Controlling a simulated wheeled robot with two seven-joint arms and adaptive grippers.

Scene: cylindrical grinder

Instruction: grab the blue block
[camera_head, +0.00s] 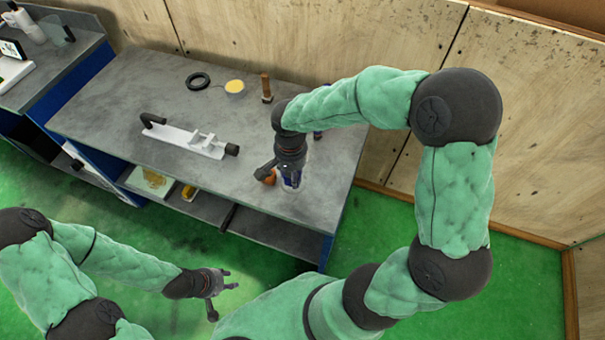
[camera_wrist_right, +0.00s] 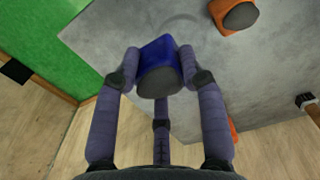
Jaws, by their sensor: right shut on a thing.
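In the right wrist view the blue block (camera_wrist_right: 160,52) sits between the fingertips of my right gripper (camera_wrist_right: 160,68), which is shut on it. The block has a dark, rounded end facing the camera. In the head view my right gripper (camera_head: 287,172) points down over the right end of the grey workbench (camera_head: 120,95), and only a small blue part shows there; the rest is hidden by the gripper. Whether the block touches the bench I cannot tell. My left gripper (camera_head: 218,290) is open and empty, low in front of the bench over the green floor.
An orange block (camera_wrist_right: 235,14) with a dark end is close by my right gripper. A white fixture (camera_head: 185,140) with black ends lies mid-bench. A black ring (camera_head: 198,81), a yellow-topped tin (camera_head: 235,88) and a wooden-handled tool (camera_head: 266,88) stand behind. Wooden walls close off the back.

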